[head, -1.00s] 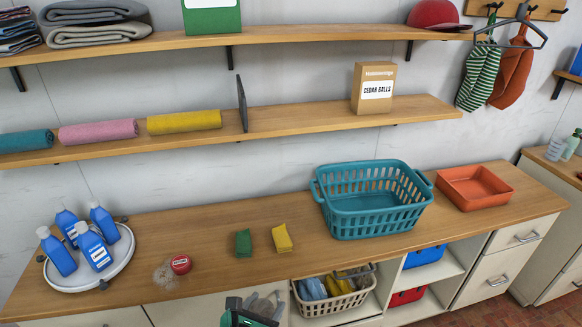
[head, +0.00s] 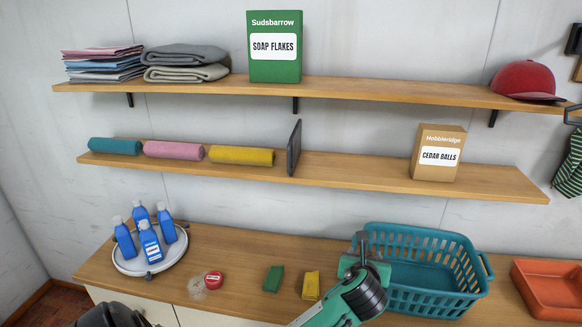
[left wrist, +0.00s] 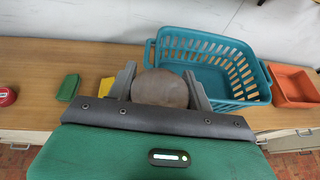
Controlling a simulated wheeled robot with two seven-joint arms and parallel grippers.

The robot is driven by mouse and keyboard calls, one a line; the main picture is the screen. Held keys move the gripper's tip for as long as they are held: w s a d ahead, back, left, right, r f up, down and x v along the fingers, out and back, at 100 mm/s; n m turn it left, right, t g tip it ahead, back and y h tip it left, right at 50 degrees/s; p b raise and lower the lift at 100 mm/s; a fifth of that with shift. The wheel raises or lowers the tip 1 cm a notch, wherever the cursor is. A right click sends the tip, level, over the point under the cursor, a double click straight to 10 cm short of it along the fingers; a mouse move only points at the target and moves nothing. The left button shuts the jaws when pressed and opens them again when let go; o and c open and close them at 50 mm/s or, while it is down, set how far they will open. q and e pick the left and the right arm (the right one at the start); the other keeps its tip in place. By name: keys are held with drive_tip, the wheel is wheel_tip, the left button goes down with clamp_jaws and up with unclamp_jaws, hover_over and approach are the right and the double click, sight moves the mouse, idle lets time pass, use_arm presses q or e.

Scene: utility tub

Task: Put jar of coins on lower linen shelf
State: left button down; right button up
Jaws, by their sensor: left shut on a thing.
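My left gripper (head: 364,250) is raised in front of the left end of the teal basket in the head view. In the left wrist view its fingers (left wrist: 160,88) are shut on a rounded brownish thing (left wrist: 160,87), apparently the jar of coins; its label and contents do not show. In the head view the gripper and arm hide it. The lower linen shelf (head: 350,172) is the middle wooden board on the wall, with teal, pink and yellow rolled towels (head: 241,155) at left. A thin dark divider (head: 294,148) stands right of them. My right gripper is not in view.
The cedar balls box (head: 438,153) stands on the lower shelf; the board between divider and box is bare. The upper shelf (head: 380,91) hangs above. Below, the counter holds the teal basket (head: 425,287), sponges (head: 273,279), a red tin (head: 213,281) and blue bottles (head: 150,240).

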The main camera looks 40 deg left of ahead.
use_arm(q)
drive_tip(key=w+r+n+g+y+p, duration=0.2)
drive_tip(key=w+r, duration=0.3)
drive_tip(key=r, duration=0.7)
drive_tip(key=w+r+n+g+y+p, duration=0.1)
drive_tip(key=w+r+n+y+p, duration=0.1)
drive_tip(key=r, duration=1.1)
drive_tip(key=w+n+p, duration=0.1)
drive_tip(key=w+p, duration=0.1)
drive_tip(key=w, duration=0.1)
drive_tip(key=shift+w+a+r+g+y, duration=0.25)
drive_tip(key=shift+w+r+g+y, duration=0.05)
drive_tip(key=shift+w+g, duration=0.1)
